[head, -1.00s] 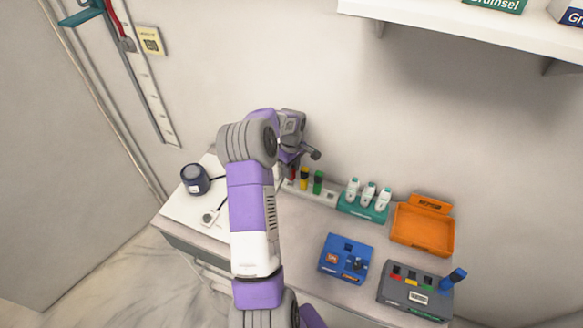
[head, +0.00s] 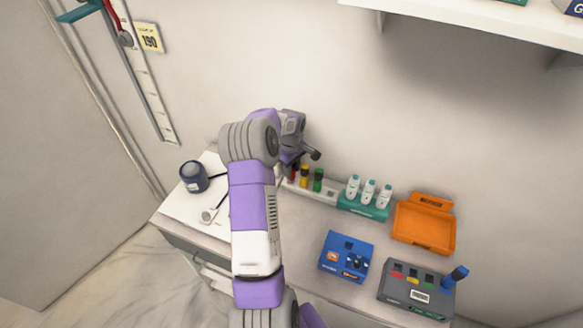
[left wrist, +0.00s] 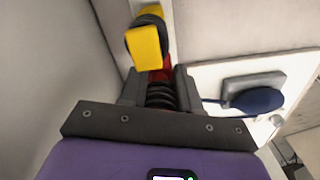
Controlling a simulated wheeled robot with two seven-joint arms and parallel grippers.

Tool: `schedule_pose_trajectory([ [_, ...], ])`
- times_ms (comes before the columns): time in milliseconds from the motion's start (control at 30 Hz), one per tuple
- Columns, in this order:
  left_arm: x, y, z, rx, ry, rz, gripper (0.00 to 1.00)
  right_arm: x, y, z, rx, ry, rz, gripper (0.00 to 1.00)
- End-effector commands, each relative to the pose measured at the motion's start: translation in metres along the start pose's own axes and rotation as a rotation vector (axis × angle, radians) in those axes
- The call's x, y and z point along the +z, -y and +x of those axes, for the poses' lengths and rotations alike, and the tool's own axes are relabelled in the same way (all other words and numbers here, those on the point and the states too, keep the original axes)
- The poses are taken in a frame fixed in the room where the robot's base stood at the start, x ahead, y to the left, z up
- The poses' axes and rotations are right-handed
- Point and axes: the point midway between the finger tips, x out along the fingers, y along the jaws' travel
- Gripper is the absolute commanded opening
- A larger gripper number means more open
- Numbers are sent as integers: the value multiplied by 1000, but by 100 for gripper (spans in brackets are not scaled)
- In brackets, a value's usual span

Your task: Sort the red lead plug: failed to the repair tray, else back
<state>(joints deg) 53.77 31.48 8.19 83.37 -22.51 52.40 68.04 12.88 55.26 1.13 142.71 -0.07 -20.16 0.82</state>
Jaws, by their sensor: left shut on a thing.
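The red lead plug (head: 292,173) stands at the left end of a row of coloured plugs on a pale rail, largely hidden by my arm in the head view. My left gripper (head: 290,160) is shut on it. In the left wrist view, the red plug (left wrist: 160,72) with its dark ribbed part sits between the fingers of my left gripper (left wrist: 160,95). The orange repair tray (head: 424,229) stands at the right and looks empty. My right gripper is not in view.
A yellow plug (head: 304,176) and a green plug (head: 318,180) stand right beside the red one. A teal holder (head: 362,207) carries white bottles. A blue box (head: 346,257), a grey box (head: 415,289) with coloured sockets and a dark round device (head: 193,177) share the table.

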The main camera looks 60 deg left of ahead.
Motion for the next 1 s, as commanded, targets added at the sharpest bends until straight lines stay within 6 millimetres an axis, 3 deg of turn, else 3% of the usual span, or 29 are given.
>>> schedule_pose_trajectory([
  [900,0,0,17,-1,0,0,2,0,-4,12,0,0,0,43],
  [933,0,0,17,-1,0,0,35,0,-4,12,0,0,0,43],
  [1000,0,0,17,-1,0,0,46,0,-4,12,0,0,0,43],
])
